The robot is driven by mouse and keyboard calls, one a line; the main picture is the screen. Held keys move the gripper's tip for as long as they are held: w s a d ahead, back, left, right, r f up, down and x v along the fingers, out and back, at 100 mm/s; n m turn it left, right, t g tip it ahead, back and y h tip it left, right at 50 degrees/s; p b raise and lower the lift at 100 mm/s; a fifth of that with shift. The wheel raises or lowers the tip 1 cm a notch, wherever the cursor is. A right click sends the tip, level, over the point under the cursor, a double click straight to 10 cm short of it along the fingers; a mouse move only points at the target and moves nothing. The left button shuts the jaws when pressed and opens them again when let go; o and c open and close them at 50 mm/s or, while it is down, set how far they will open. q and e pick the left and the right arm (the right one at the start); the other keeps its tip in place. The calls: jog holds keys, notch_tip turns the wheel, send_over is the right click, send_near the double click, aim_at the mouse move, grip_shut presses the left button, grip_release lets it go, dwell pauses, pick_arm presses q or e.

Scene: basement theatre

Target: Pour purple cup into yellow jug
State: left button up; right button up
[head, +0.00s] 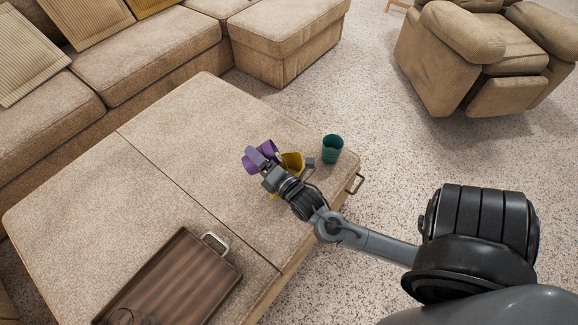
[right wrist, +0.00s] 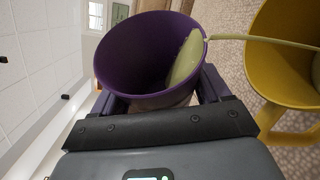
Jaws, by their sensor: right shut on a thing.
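My right gripper (head: 258,156) is shut on the purple cup (head: 267,146), which is tipped on its side over the ottoman, just left of the yellow jug (head: 292,160). In the right wrist view I see into the purple cup (right wrist: 140,60). Pale green liquid (right wrist: 187,60) lies against its lower wall, and a thin stream runs from its lip towards the yellow jug (right wrist: 270,60). Some pale green shows inside the jug at the picture's edge. My arm hides part of the jug in the head view. My left gripper is not in view.
A teal cup (head: 332,149) stands right of the jug, near the ottoman's (head: 150,190) corner. A dark wooden tray (head: 175,280) with metal handles lies at the front. The ottoman's middle is clear. A sofa (head: 150,55) and an armchair (head: 490,50) stand beyond.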

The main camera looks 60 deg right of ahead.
jog(key=shift+m+b, duration=0.4)
jog(key=shift+b, duration=0.55)
jog(key=shift+s+d+r+t+p, duration=0.1)
jog(key=shift+r+t+p, duration=0.2)
jog(key=shift+p, duration=0.05)
jog(key=shift+s+d+r+m, duration=0.1)
jog(key=shift+s+d+m, duration=0.05)
jog(key=shift+m, duration=0.15)
jog(key=shift+s+d+r+m+p, duration=0.3)
jog(key=shift+d+m+p, duration=0.1)
jog(key=shift+m, duration=0.1)
jog(key=shift+s+f+m+t, duration=0.1)
jog(key=shift+f+m+t, duration=0.15)
jog(key=shift+m+t, duration=0.15)
jog(key=shift+s+d+f+m+h, duration=0.1)
jog(key=shift+d+f+m+h, duration=0.05)
jog(key=shift+m+h, duration=0.2)
jog(key=shift+m, duration=0.35)
